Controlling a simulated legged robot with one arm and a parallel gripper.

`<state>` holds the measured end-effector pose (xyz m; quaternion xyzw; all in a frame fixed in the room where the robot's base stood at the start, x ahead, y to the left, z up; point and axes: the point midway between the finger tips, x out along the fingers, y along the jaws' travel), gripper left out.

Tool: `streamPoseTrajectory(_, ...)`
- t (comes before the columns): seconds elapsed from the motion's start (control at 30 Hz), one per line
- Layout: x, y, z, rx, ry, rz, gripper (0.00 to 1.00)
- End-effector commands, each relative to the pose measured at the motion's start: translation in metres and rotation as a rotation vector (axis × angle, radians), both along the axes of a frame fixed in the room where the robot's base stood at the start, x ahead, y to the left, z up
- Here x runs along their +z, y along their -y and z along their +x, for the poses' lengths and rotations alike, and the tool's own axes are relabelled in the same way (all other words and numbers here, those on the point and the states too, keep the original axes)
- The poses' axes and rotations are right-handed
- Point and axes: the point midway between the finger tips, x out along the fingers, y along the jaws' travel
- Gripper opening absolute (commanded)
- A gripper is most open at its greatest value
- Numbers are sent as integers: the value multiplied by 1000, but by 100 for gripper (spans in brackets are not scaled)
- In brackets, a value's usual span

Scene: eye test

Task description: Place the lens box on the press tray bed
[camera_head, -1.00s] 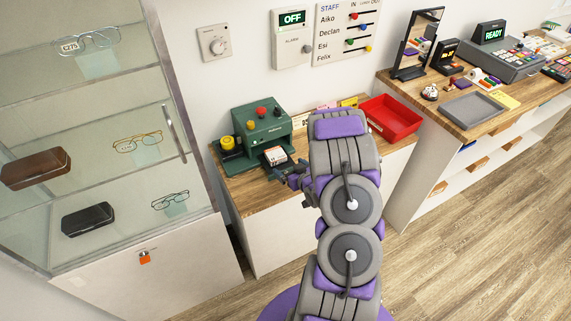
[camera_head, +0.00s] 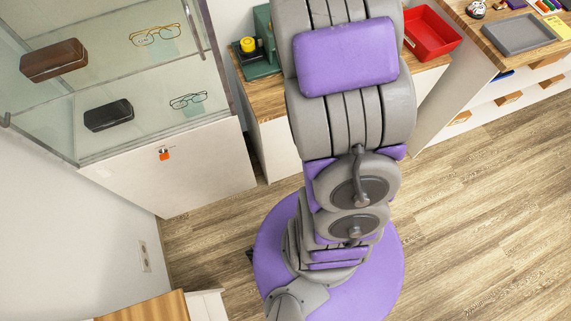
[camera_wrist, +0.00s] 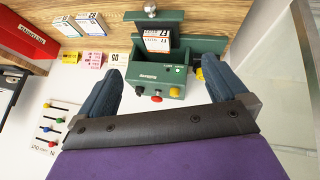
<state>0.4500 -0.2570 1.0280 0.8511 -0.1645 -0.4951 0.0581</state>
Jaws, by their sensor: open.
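The green press (camera_wrist: 155,80) stands on a wooden counter; part of it shows in the head view (camera_head: 263,66), the rest hidden behind my arm. In the head view my arm hides the gripper and the box.
Two more boxes (camera_wrist: 90,23) stand on the counter beside small label cards (camera_wrist: 94,60). A red tray (camera_head: 432,33) is right of the press. The glass display case (camera_head: 150,90) stands at left. A grey tray (camera_head: 516,33) lies on the right counter. Floor at right is clear.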

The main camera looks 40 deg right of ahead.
Motion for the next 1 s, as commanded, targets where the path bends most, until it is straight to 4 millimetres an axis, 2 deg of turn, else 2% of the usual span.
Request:
streamPoseTrajectory(0.03, 16, -17, -7, -3, -28, 7, 100)
streamPoseTrajectory(0.27, 61, -96, -70, -27, -214, 93, 100)
streamPoseTrajectory(0.47, 93, -172, -144, 3, -385, 198, 100)
streamPoseTrajectory(0.6, 112, -217, -203, 50, -510, 263, 100)
streamPoseTrajectory(0.7, 122, -239, -238, 87, -582, 299, 100)
streamPoseTrajectory(0.8, 128, -251, -262, 113, -636, 321, 100)
streamPoseTrajectory(0.9, 131, -257, -275, 127, -663, 330, 100)
streamPoseTrajectory(1.0, 132, -259, -279, 129, -671, 333, 100)
